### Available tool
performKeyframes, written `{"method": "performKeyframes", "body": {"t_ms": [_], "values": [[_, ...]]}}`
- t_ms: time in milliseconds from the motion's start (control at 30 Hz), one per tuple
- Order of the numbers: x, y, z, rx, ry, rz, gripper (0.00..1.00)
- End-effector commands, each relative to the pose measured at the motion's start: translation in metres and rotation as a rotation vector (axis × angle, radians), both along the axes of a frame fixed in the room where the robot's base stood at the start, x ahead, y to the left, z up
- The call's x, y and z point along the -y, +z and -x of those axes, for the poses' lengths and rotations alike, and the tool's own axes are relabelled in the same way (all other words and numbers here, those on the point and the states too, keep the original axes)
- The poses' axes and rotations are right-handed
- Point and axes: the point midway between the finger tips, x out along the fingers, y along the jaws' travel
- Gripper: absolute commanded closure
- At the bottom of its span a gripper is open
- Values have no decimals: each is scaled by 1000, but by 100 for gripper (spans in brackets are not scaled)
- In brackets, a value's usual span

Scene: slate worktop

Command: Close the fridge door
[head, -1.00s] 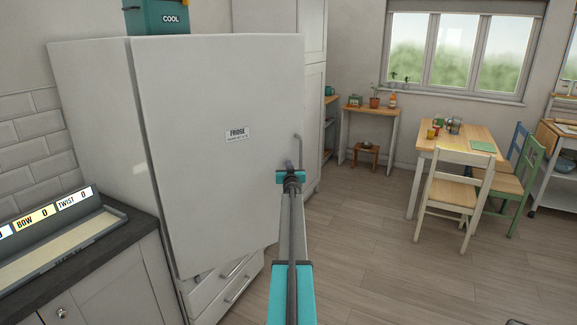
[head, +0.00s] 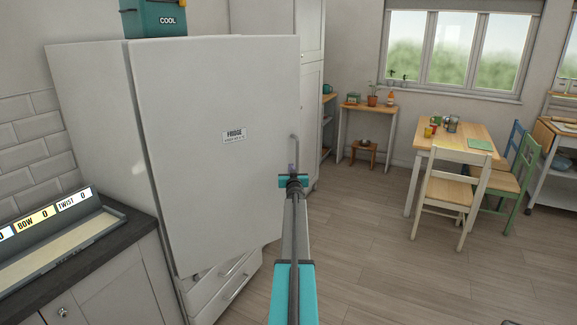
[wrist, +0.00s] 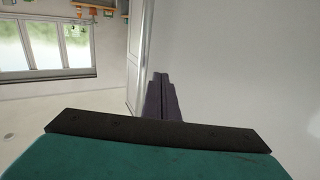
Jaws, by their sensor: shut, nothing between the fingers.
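The fridge door (head: 212,130) is a large white panel with a "FRIDGE" label, standing slightly ajar from the white fridge body (head: 97,150). A vertical bar handle (head: 295,150) is near its right edge. My gripper (head: 291,168) is shut and empty, at the door's right edge just below the handle. In the wrist view the shut dark fingers (wrist: 160,98) point along the white door face (wrist: 235,70), beside the pale vertical handle (wrist: 147,50). I cannot tell whether the fingers touch the door.
White drawers (head: 230,285) are below the door. A dark counter (head: 80,245) with a tray is at the left. A teal box (head: 155,18) sits on the fridge. The wooden floor (head: 370,250) is clear right of my arm, up to the table (head: 455,140) and chairs.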

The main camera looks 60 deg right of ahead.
Motion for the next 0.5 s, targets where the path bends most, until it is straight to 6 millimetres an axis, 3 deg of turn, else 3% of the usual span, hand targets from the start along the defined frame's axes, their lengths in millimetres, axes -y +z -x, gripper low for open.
{"method": "performKeyframes", "body": {"t_ms": [500], "values": [[-30, -1, 53, 0, 2, 0, 100]]}}
